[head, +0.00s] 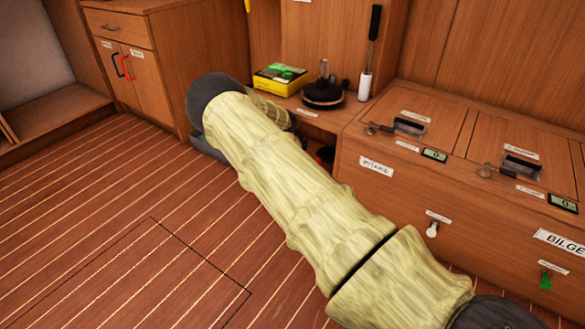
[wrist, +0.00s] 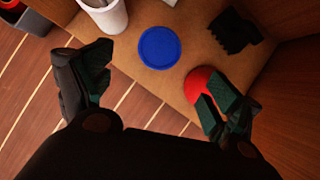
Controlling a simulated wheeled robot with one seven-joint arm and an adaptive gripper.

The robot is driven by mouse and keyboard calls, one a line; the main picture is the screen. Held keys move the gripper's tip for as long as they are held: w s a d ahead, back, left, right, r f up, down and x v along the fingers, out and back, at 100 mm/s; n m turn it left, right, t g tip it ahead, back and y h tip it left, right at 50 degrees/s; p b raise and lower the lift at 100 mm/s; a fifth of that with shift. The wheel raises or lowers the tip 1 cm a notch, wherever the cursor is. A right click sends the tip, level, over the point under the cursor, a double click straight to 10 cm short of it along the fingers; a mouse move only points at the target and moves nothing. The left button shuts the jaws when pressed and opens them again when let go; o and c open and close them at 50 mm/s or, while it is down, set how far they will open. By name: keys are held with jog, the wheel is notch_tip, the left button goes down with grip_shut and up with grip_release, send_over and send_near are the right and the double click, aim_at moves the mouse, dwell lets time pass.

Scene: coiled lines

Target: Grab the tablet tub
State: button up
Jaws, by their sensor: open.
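In the wrist view, a round blue lid or disc (wrist: 159,47) lies on a brown wooden surface, between and beyond the fingers of my gripper (wrist: 158,72). It looks like the top of the tablet tub, but no label or side shows. My gripper is open and empty, its left finger over the floor edge and its right finger over a red rounded object (wrist: 200,83). The finger partly covers that object; I cannot tell whether they touch. In the head view my arm hides the gripper and the blue thing.
A white container (wrist: 112,18) with something inside and a black object (wrist: 235,30) share the surface in the wrist view. In the head view, a yellow box (head: 279,79) and a dark round item (head: 322,95) sit on a shelf. Open planked floor (head: 90,220) lies left.

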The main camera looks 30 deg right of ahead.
jog(key=b+x, duration=0.6)
jog(key=x, duration=0.3)
jog(key=shift+w+d+f, duration=0.1)
jog(key=shift+w+f, duration=0.1)
jog(key=shift+f, duration=0.1)
jog(key=shift+w+d+f+b, duration=0.25)
jog(key=shift+w+f+b, duration=0.05)
jog(key=shift+f+b, duration=0.15)
jog(key=c, duration=1.2)
